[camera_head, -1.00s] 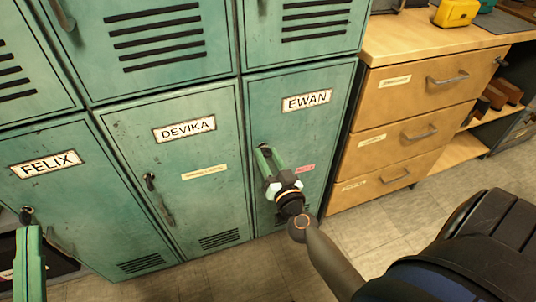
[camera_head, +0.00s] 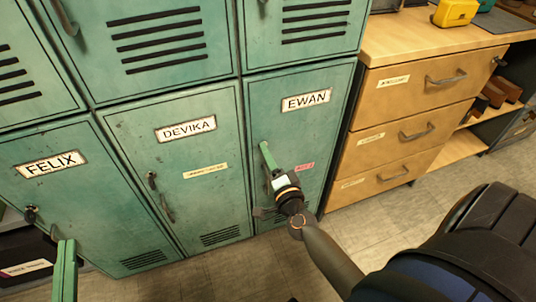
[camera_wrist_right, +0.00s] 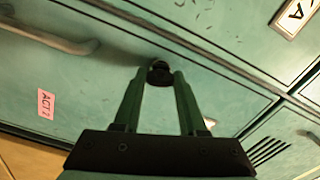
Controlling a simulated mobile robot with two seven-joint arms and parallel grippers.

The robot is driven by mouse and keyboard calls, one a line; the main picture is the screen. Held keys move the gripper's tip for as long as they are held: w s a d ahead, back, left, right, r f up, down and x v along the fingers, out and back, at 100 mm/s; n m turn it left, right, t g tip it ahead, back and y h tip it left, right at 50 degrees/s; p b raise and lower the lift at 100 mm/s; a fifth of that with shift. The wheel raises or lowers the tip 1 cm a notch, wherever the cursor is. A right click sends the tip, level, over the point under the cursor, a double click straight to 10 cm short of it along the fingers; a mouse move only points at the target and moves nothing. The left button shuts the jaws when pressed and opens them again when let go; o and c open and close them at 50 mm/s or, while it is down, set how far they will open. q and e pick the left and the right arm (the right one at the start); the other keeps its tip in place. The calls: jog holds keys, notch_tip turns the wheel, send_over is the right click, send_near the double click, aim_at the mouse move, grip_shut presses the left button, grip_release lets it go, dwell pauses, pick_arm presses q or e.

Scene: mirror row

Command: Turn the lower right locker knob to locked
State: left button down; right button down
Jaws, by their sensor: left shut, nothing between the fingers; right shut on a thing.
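The lower right locker (camera_head: 318,140), a green door labelled EWAN, shows in the head view. My right gripper (camera_head: 264,147) points at the upper left part of this door, its fingers seen nearly edge-on. In the right wrist view, the small dark knob (camera_wrist_right: 160,73) sits between the tips of my right gripper (camera_wrist_right: 158,80), which is shut on it. The knob is hidden by the fingers in the head view, and I cannot read its setting. My left gripper (camera_head: 66,245) is shut and empty at the lower left, in front of the FELIX door (camera_head: 90,200).
The DEVIKA door (camera_head: 185,165) is next to the EWAN door. A door handle (camera_wrist_right: 50,38) and a pink ACT 2 label (camera_wrist_right: 46,104) lie near the knob in the right wrist view. A wooden drawer unit (camera_head: 395,125) stands right of the lockers. Some floor is clear in front.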

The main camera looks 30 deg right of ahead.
pick_arm(q)
jog(key=shift+r, duration=0.15)
pick_arm(e)
jog(key=m, duration=0.3)
pick_arm(q)
jog(key=shift+r, duration=0.3)
pick_arm(e)
jog(key=shift+m, duration=0.5)
jog(key=shift+c, duration=2.3)
grip_release()
pick_arm(q)
jog(key=shift+f, duration=0.15)
